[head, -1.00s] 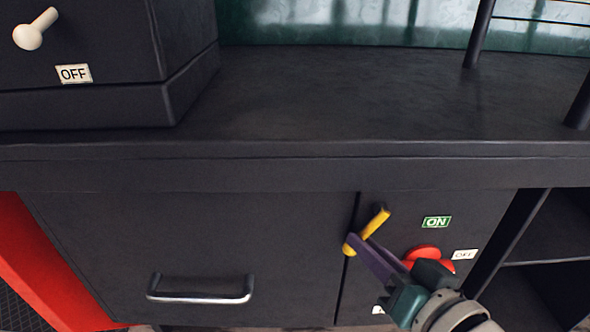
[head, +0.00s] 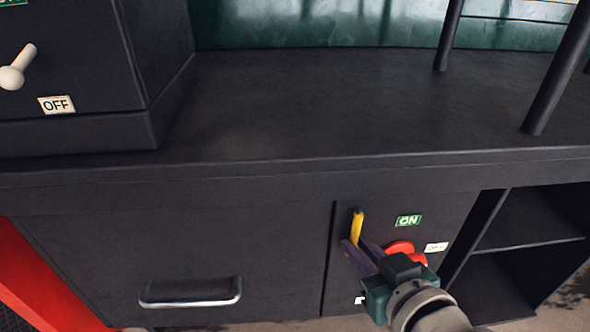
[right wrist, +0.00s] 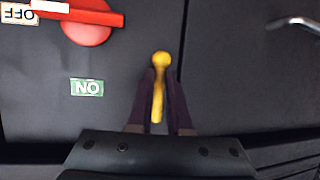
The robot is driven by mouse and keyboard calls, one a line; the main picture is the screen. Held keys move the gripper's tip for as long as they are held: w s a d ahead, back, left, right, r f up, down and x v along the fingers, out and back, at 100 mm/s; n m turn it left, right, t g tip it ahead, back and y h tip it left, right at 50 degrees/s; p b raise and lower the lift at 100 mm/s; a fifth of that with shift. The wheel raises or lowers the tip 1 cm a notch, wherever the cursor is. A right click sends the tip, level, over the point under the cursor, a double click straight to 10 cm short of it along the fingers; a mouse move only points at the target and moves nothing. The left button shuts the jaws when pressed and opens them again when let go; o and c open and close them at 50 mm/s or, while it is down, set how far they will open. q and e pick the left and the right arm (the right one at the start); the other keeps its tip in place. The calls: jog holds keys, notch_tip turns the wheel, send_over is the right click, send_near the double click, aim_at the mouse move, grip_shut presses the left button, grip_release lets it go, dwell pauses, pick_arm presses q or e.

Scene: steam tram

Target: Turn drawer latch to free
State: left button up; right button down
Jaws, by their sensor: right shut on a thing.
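The yellow drawer latch (head: 358,224) sits on the dark cabinet front, just right of the seam beside the drawer (head: 180,245). Its bar points nearly straight up. My right gripper (head: 359,246) has its purple fingers on either side of the latch and is shut on it. In the right wrist view the latch (right wrist: 158,101) lies between the two fingers (right wrist: 159,75), with its round pivot end showing at the tips. The drawer is flush with the cabinet front and has a silver handle (head: 191,292). My left gripper is not in view.
A red rotary switch (head: 405,249) with a green ON label (head: 408,221) and a white OFF label (head: 436,247) is right of the latch, close to my right gripper. Open shelves (head: 530,243) lie farther right.

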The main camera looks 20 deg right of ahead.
jog(key=shift+s+f, duration=0.1)
jog(key=shift+f, duration=0.1)
jog(key=c, duration=0.8)
grip_release()
jog(key=shift+r, duration=0.1)
jog(key=shift+c, duration=0.2)
jog(key=shift+s+r, duration=0.2)
jog(key=p+v, duration=0.3)
jog(key=v, duration=0.6)
jog(key=shift+s+p, duration=0.2)
jog(key=shift+p, duration=0.2)
